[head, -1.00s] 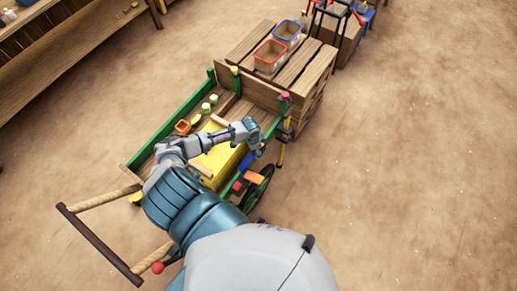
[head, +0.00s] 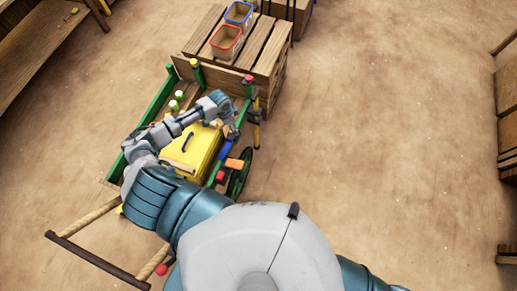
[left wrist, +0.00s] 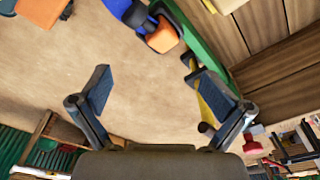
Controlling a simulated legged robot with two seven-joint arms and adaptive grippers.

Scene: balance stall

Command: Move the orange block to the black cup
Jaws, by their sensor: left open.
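An orange block (head: 234,163) shows by the green cart's side near its wheel in the head view. In the left wrist view an orange piece (left wrist: 163,36) lies close to a dark, cup-like piece (left wrist: 142,19) beside the green rail; whether they touch is unclear. Another orange piece (left wrist: 42,10) is at the top left there. I cannot tell which orange piece matches the one in the head view. My left gripper (left wrist: 158,78) is open and empty, with bare floor between its fingers; the arm reaches over the cart. My right gripper is out of view.
A yellow box (head: 203,146) stands in the cart, with small green-topped items (head: 180,95) behind it. Red (head: 220,176) and blue (head: 224,149) pieces are along its side. A red-rimmed bin (head: 226,42) is on the crate behind. Floor to the right is clear.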

